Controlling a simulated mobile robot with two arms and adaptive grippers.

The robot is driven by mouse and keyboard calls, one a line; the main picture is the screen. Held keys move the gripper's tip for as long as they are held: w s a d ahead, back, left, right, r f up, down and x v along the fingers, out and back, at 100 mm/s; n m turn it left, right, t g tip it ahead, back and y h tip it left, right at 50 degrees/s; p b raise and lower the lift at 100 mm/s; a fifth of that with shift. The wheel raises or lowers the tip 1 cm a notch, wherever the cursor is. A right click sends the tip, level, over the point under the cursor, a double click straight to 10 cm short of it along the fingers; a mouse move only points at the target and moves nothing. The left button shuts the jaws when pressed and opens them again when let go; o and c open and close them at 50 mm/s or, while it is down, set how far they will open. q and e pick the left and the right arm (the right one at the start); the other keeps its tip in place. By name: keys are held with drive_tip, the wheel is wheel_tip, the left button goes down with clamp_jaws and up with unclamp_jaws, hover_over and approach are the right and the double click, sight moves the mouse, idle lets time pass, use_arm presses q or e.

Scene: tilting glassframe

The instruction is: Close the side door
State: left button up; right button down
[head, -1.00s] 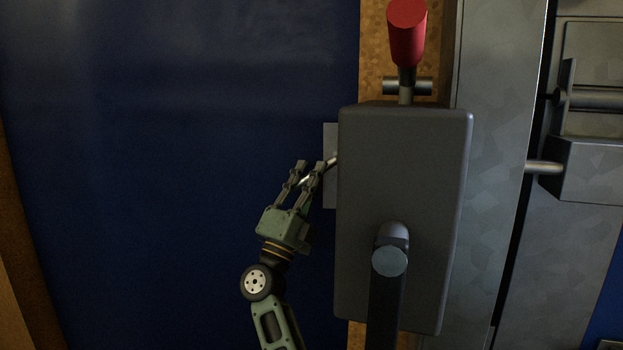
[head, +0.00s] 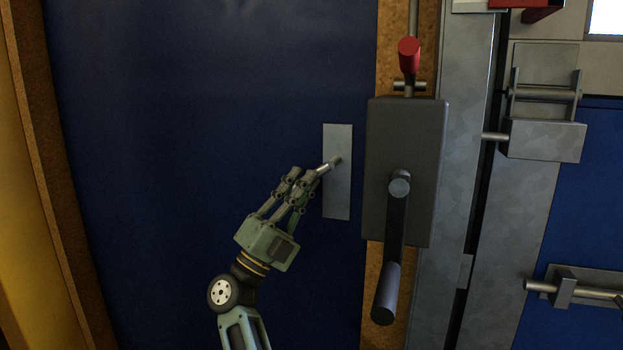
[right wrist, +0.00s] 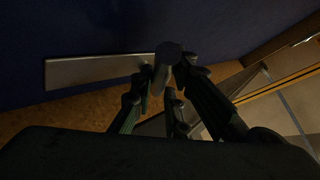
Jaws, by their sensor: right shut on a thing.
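The side door is a dark blue panel (head: 200,110) with a wooden edge, filling the left and middle of the head view. A pale metal plate (head: 338,205) on it carries a short metal handle (head: 335,162). My right gripper (head: 307,174) is shut on the handle, its fingers pointing up and right. In the right wrist view the fingers (right wrist: 163,80) close around the dark handle end (right wrist: 170,53), beside the plate (right wrist: 95,70). The fingers partly hide the handle. I cannot tell how far the door stands from its frame. My left gripper is not in view.
A grey box (head: 405,140) with a red-knobbed lever (head: 409,55) and a dark lower lever (head: 393,250) stands just right of the handle. Grey metal posts (head: 463,130) and latches (head: 545,140) lie further right. A yellow surface (head: 30,230) is at the left edge.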

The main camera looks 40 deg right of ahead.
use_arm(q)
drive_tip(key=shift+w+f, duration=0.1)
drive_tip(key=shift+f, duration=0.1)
use_arm(e)
drive_tip(key=shift+s+a+g, duration=0.15)
drive_tip(key=shift+a+g, duration=0.15)
drive_tip(key=shift+a, duration=0.25)
drive_tip(key=c, duration=2.1)
unclamp_jaws()
drive_tip(key=shift+a+r, duration=0.1)
drive_tip(key=shift+a, duration=0.05)
drive_tip(key=shift+o, duration=1.2)
drive_tip(key=shift+a+r, duration=0.25)
drive_tip(key=shift+a, duration=0.25)
drive_tip(key=shift+o, duration=0.7)
drive_tip(key=shift+a, duration=0.15)
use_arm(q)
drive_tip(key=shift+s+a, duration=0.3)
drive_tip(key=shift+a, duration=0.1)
use_arm(e)
drive_tip(key=v, duration=1.1)
drive_tip(key=shift+f, duration=0.45)
